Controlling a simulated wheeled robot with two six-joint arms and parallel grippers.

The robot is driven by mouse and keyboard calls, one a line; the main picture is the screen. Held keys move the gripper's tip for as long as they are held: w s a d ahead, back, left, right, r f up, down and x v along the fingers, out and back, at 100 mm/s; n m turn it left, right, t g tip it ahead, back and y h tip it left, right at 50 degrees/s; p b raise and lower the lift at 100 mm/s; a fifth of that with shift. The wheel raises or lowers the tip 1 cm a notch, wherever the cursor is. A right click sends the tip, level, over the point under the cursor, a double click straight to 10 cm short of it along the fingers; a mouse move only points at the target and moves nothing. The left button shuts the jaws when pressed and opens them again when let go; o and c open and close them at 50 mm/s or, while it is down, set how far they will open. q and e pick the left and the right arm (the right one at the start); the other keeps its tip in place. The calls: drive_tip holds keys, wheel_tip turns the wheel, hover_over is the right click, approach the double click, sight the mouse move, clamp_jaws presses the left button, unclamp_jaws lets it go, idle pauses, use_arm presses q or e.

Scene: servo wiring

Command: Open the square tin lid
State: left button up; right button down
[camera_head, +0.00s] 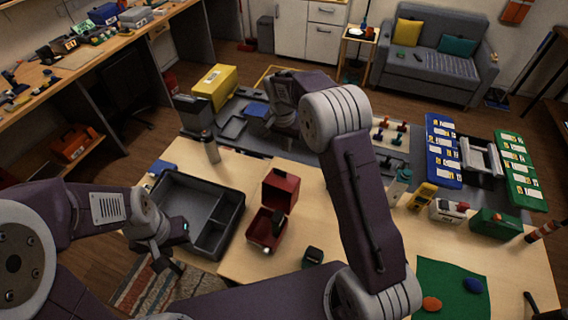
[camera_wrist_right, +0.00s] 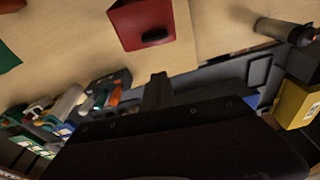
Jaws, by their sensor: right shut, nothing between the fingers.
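The square red tin stands on the light wooden table in the head view, with its lid (camera_head: 281,188) raised behind the open base (camera_head: 262,232). A dark object (camera_head: 278,222) shows at the base. Whether lid and base touch is unclear. A red part of the tin (camera_wrist_right: 142,22) with a dark patch shows at the top of the right wrist view. My right gripper (camera_wrist_right: 158,88) is shut and empty, apart from the tin; in the head view its arm reaches over the grey mat beyond it. My left gripper (camera_head: 180,248) appears open and empty beside the dark tray.
A dark divided tray (camera_head: 187,190) lies left of the tin. A grey cylinder (camera_head: 211,149) and a yellow box (camera_head: 215,84) stand behind. A green mat (camera_head: 452,292) lies at right.

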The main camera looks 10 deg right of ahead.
drive_tip(key=f+p, duration=0.1)
drive_tip(key=f, duration=0.1)
drive_tip(key=s+a+f+p, duration=0.1)
drive_tip(key=f, duration=0.1)
drive_tip(key=f+p, duration=0.2)
drive_tip(key=shift+s+a+f, duration=0.15)
drive_tip(key=shift+s+f, duration=0.05)
drive_tip(key=shift+f, duration=0.2)
drive_tip(key=shift+s+a+f, duration=0.1)
drive_tip(key=shift+s+a, duration=0.1)
